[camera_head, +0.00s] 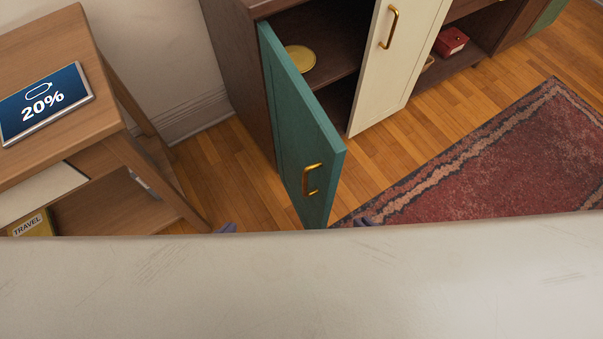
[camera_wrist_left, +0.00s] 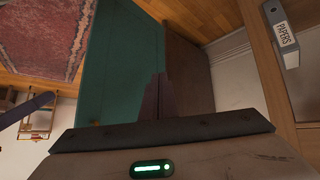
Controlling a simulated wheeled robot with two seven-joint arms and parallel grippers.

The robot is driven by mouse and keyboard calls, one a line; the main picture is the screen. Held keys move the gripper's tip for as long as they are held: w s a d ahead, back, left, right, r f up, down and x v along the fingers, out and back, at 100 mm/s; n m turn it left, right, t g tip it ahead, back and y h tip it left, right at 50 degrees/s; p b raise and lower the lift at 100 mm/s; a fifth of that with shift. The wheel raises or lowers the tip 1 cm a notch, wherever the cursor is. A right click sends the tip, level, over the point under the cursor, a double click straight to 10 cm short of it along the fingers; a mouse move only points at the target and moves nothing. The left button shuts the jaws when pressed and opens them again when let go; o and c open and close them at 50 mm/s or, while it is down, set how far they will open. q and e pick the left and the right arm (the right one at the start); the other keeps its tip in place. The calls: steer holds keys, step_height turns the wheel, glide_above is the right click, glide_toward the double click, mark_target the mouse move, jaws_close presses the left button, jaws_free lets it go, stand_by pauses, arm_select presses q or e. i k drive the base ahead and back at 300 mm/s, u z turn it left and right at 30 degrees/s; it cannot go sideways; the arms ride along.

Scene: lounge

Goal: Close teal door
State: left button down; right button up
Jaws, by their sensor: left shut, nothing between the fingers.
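The teal door (camera_head: 293,120) of the brown cabinet stands wide open and juts out toward me in the head view. Its gold handle (camera_head: 311,180) is on the face turned to the left. Tips of my left gripper (camera_head: 227,228) show to the left of the door, on its handle side. In the left wrist view, the shut, empty fingers (camera_wrist_left: 157,97) stand in front of the teal door (camera_wrist_left: 120,65); I cannot tell whether they touch it. A tip of my right gripper (camera_head: 367,220) shows just right of the door's free edge; its jaws are mostly hidden.
A cream door (camera_head: 392,60) adjoins the open compartment, which holds a yellow dish (camera_head: 299,59). A wooden side table (camera_head: 60,45) stands at left, bearing a 20% display (camera_head: 45,104). A red rug (camera_head: 500,160) lies at right. A pale surface hides the foreground.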

mark_target(311, 153)
steer(key=k, duration=0.5)
steer(key=z, duration=1.65)
steer(key=k, duration=0.95)
steer(key=u, duration=1.45)
steer(key=i, duration=0.5)
steer(key=z, duration=0.05)
